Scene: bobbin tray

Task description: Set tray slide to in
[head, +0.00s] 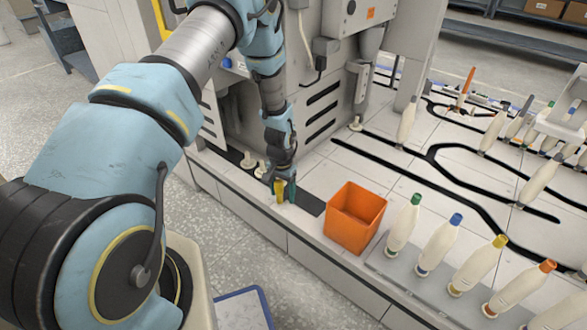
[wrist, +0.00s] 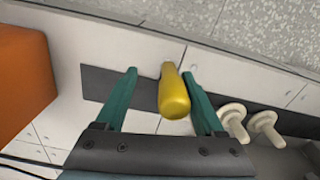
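A yellow upright handle (head: 279,190) stands at the front edge of the white machine bed, at a dark strip (head: 308,204). I take it to be the tray slide's handle; the tray itself cannot be made out. My gripper (head: 284,190) is down around the handle. In the wrist view, the yellow handle (wrist: 173,92) stands between the green fingers of my gripper (wrist: 159,74). It is close to the right finger, with a clear gap to the left finger. The gripper is open. The dark strip (wrist: 97,82) runs beneath the fingers.
An orange bin (head: 354,217) stands right of my gripper. Beyond it is a grey rack (head: 378,264) of bobbins with coloured tops. Two pale knobs (wrist: 233,117) sit beside the right finger in the wrist view. The grey machine housing (head: 325,90) rises behind.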

